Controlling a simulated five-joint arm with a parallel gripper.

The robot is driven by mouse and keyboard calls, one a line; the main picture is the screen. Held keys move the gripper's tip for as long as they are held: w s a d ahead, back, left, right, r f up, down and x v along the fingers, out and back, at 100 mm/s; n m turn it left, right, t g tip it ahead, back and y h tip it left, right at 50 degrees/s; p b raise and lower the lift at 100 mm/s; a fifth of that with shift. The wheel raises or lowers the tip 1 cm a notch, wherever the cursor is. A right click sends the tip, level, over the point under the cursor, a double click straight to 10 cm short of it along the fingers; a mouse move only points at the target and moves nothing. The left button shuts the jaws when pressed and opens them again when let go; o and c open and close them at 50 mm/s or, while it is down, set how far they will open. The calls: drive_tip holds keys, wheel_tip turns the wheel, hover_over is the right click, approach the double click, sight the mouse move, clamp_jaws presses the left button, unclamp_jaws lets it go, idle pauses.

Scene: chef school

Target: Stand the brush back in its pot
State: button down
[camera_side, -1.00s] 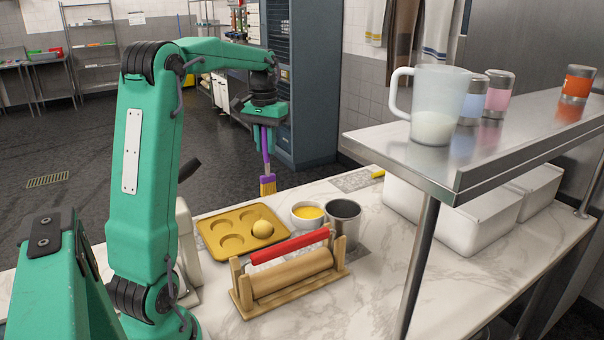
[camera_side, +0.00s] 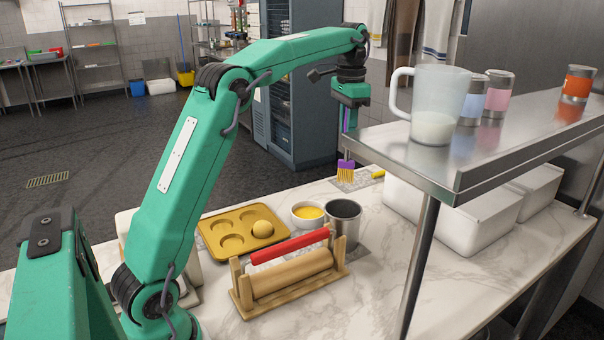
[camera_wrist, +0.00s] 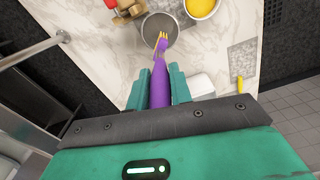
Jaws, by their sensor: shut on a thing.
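My gripper (camera_side: 347,118) is shut on the brush and holds it up with the bristles pointing down. The brush (camera_side: 345,170) has a purple handle and yellow bristles; the shelf edge partly hides its upper part. The pot (camera_side: 343,224) is an open metal cylinder standing upright on the marble counter. In the side view the brush shows above and behind the pot, apart from it. In the wrist view the brush (camera_wrist: 160,75) extends from between my gripper's fingers (camera_wrist: 165,90), and its bristles overlap the pot (camera_wrist: 147,36); their height above it is unclear.
A bowl of yellow contents (camera_side: 307,214) stands left of the pot. A rolling pin on a wooden stand (camera_side: 290,275) is in front, a yellow mould tray (camera_side: 213,239) farther left. A metal shelf (camera_side: 470,165) with a jug (camera_side: 434,105) overhangs white bins (camera_side: 470,218) at right.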

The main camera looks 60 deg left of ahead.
sight(346, 160)
drive_tip(key=shift+f, duration=0.2)
drive_tip(key=shift+f, duration=7.05)
drive_tip(key=c, duration=1.2)
unclamp_jaws()
drive_tip(key=shift+o, duration=0.2)
drive_tip(key=shift+r, duration=0.1)
wheel_tip(346, 160, up, 7)
drive_tip(key=shift+r, duration=0.3)
